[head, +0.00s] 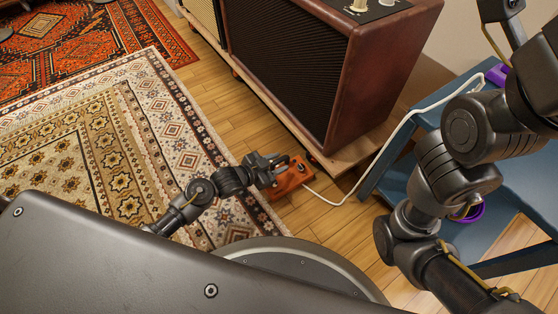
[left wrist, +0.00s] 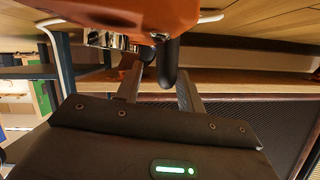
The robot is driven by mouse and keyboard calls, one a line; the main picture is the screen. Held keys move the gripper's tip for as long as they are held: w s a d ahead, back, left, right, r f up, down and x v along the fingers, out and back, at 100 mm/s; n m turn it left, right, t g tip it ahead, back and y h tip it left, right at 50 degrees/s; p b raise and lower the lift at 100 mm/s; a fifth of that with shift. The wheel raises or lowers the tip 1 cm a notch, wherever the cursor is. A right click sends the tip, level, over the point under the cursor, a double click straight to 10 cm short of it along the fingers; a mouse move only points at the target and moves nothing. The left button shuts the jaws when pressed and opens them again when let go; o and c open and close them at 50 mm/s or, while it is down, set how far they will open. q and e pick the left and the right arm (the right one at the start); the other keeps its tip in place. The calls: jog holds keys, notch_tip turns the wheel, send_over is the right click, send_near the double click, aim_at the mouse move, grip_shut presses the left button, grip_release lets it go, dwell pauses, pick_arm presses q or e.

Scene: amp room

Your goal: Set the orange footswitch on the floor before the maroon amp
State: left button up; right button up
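The orange footswitch (head: 291,179) is low beside the maroon amp (head: 335,65), between the patterned rug's edge and the amp's wooden base. A white cable runs from it. My left gripper (head: 279,164) is right at the footswitch and hides part of it. In the left wrist view, the footswitch (left wrist: 150,12) fills the top, with a dark stub (left wrist: 166,62) reaching down near my fingers. The fingers stand apart with a visible gap on one side of the stub, so they look open around it. I cannot tell whether the footswitch touches the floor. My right gripper is not visible.
The white cable (head: 402,122) loops past a blue stand (head: 408,178) at the right, where my right arm hangs. A patterned rug (head: 150,90) covers the left floor. Bare wooden floor (head: 222,95) lies along the amp's front. A purple object (head: 497,74) is on the stand.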

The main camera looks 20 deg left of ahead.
pick_arm(q)
jog(key=p+v, duration=0.5)
jog(key=v, duration=0.6)
jog(key=shift+p, duration=0.4)
jog(key=shift+r, duration=0.1)
